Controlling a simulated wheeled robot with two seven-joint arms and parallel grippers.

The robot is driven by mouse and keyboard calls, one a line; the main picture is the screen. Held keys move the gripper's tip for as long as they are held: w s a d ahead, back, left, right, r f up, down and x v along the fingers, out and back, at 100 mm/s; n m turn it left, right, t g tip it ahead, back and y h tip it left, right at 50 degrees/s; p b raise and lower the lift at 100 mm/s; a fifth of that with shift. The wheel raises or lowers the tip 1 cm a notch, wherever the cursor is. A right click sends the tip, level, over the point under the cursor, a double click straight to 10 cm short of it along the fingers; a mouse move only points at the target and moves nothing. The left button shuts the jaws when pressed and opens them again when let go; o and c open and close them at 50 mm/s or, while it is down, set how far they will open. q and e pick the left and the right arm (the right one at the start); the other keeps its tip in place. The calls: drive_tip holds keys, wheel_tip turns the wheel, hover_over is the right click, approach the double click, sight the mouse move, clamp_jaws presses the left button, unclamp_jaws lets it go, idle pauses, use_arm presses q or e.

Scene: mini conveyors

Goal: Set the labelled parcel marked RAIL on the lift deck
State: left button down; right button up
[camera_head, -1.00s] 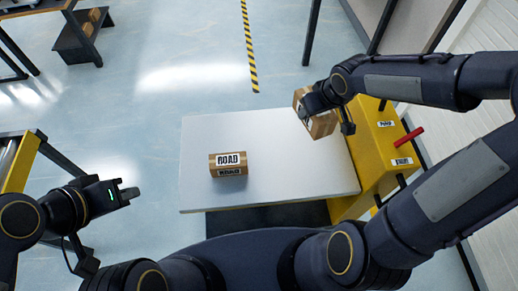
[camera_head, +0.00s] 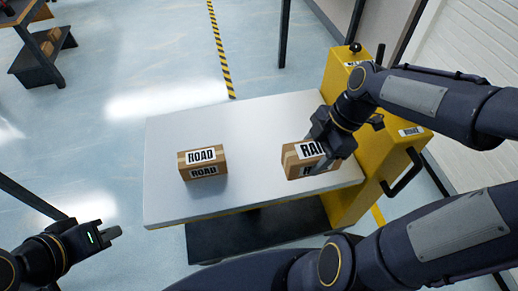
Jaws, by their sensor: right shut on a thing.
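The RAIL parcel (camera_head: 297,163) is a brown box with a white label, at the right part of the lift deck (camera_head: 245,125). My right gripper (camera_head: 327,148) is shut on it and covers part of its label. The parcel is at or just above the deck; I cannot tell whether it touches. A second brown parcel marked ROAD (camera_head: 202,163) stands on the left half of the deck. My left gripper (camera_head: 110,233) is empty, low at the left, clear of the deck; its finger gap is not clear.
The yellow lift column (camera_head: 345,85) with a black handle (camera_head: 405,172) stands at the deck's right edge. A dark shelf (camera_head: 42,50) with boxes is far left. Yellow-black floor tape (camera_head: 220,50) runs behind. The deck between the parcels is bare.

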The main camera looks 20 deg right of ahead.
drive_tip(key=w+f, duration=0.3)
drive_tip(key=w, duration=0.1)
drive_tip(key=w+a+f+b, duration=0.1)
drive_tip(key=w+f, duration=0.2)
drive_tip(key=w, duration=0.1)
drive_tip(key=w+f+b, duration=0.1)
drive_tip(key=w+f, duration=0.2)
drive_tip(key=w, duration=0.1)
drive_tip(key=shift+w+a, duration=0.3)
drive_tip(key=shift+a, duration=0.05)
drive_tip(key=shift+w+f, duration=0.15)
drive_tip(key=shift+f, duration=0.1)
wheel_tip(320, 180, down, 3)
drive_tip(key=shift+f+b, duration=0.1)
drive_tip(key=shift+b, duration=0.35)
drive_tip(key=o, duration=0.7)
drive_tip(key=shift+f, duration=0.1)
drive_tip(key=o, duration=0.5)
